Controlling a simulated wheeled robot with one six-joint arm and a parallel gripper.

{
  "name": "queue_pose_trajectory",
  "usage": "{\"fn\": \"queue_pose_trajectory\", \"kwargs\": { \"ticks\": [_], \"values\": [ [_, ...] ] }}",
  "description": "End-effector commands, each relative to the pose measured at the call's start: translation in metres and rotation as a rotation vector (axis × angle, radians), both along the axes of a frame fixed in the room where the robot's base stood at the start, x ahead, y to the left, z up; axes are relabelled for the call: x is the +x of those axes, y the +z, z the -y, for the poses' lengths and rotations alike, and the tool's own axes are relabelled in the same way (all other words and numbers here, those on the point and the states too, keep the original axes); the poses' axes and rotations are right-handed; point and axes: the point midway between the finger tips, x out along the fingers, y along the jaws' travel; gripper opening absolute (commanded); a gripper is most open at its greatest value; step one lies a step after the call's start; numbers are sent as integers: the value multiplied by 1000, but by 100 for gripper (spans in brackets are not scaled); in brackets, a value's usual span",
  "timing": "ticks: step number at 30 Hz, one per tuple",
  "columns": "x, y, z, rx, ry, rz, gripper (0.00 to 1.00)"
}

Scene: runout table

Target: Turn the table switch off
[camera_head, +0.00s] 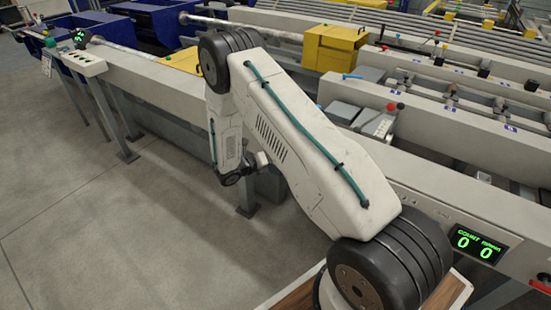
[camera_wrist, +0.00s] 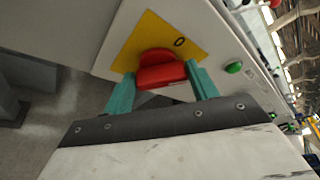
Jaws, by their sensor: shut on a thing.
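The table switch is a red rotary handle (camera_wrist: 160,74) on a yellow plate (camera_wrist: 135,42) in the wrist view. The plate carries a dark round "0" mark above and to the right of the handle. My gripper (camera_wrist: 160,72) has its two teal fingers on either side of the red handle and is shut on it. In the head view my own arm hides the switch and the fingers.
A green button (camera_wrist: 234,67) sits on the same panel, right of the plate. In the head view a green-lit counter display (camera_head: 474,245) is at the lower right. A yellow box (camera_head: 333,47) stands on the table behind my arm. Open grey floor (camera_head: 110,215) lies at the left.

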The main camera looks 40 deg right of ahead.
Motion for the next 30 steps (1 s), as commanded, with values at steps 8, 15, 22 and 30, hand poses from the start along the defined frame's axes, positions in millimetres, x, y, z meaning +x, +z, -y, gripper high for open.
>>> {"fn": "queue_pose_trajectory", "kwargs": {
  "ticks": [8,15,22,30],
  "values": [
    [3,-4,-2,-90,2,-246,35],
    [5,-6,-2,-158,3,-436,35],
    [5,-8,-2,-206,3,-567,35],
    [6,-9,-2,-235,3,-646,35]
  ]
}}
